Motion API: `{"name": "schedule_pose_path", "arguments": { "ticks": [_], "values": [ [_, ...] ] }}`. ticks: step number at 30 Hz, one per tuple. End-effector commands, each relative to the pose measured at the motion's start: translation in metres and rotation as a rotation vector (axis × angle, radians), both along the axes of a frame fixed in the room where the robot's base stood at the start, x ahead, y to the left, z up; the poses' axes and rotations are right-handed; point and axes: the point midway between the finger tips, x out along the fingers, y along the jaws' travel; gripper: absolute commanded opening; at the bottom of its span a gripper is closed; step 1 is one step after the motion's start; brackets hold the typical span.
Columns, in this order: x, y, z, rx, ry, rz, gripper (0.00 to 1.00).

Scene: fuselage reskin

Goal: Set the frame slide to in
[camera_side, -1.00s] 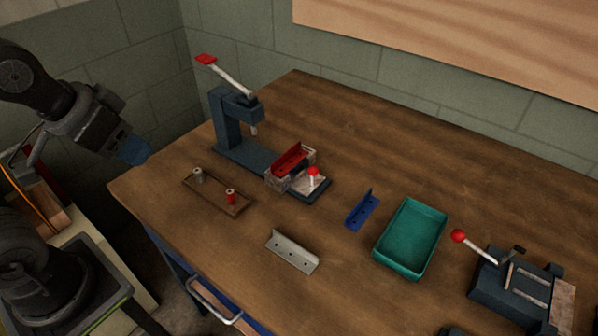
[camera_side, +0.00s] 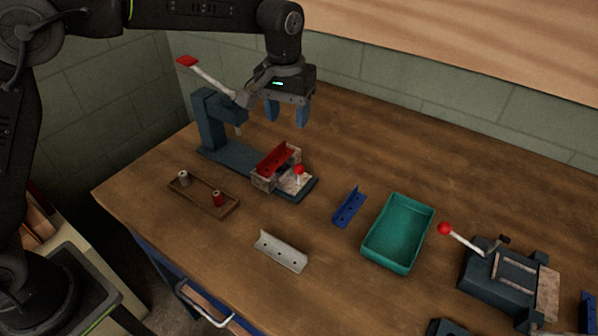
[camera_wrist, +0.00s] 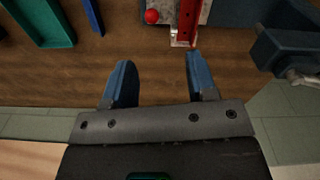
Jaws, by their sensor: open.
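The slide with a red ball knob (camera_side: 299,169) is at the front end of the blue-grey press (camera_side: 209,125). A red angle bracket (camera_side: 275,159) lies on the worn block there, beside the knob. I cannot tell the slide's set position. My gripper (camera_side: 287,115) is open and empty, fingers down, above and behind the slide and right of the press head. In the wrist view, my open fingers (camera_wrist: 160,62) show bare wood between them.
The press lever with a red grip (camera_side: 187,62) rises close to my wrist. A wooden rack with two spools (camera_side: 205,198), a grey bracket (camera_side: 281,251), a blue bracket (camera_side: 349,207), a green tray (camera_side: 366,247) and a red-knobbed clamp fixture (camera_side: 497,285) stand around. The table behind the tray is clear.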

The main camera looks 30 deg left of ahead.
Motion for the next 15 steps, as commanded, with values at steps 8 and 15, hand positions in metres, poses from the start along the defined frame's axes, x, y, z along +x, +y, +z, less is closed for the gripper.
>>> {"name": "schedule_pose_path", "arguments": {
  "ticks": [8,15],
  "values": [
    [0.017,-0.016,-0.030,0.009,0.040,0.016,0.52],
    [0.016,-0.015,-0.065,0.010,0.043,0.016,0.52]
  ]
}}
